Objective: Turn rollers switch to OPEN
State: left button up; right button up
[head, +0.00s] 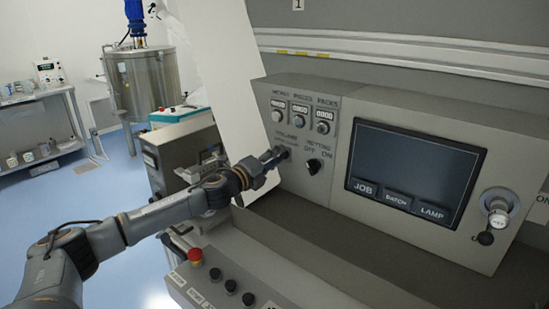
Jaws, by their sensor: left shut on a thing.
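The rollers switch (286,152) is a small dark knob on the left part of the grey control panel, under its ROLLERS label. My left gripper (275,157) reaches in from the left and is shut on this knob. The fingers cover most of the knob and part of the lettering under the label, so which position it points to cannot be told. My right gripper is out of view.
Right of it is the black wetting knob (314,165), marked OFF and ON. Counters (300,109) sit above, and a dark screen (414,172) fills the panel's middle. A red button (195,255) and black knobs (230,286) stand on the lower console.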

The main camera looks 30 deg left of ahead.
pick_arm(q)
jog(key=shift+f+n+p, duration=0.1)
jog(key=shift+n+p, duration=1.65)
jog(key=shift+n, duration=3.65)
jog(key=o, duration=0.9)
jog(key=shift+o, duration=1.3)
jog(key=shift+w+f, duration=0.1)
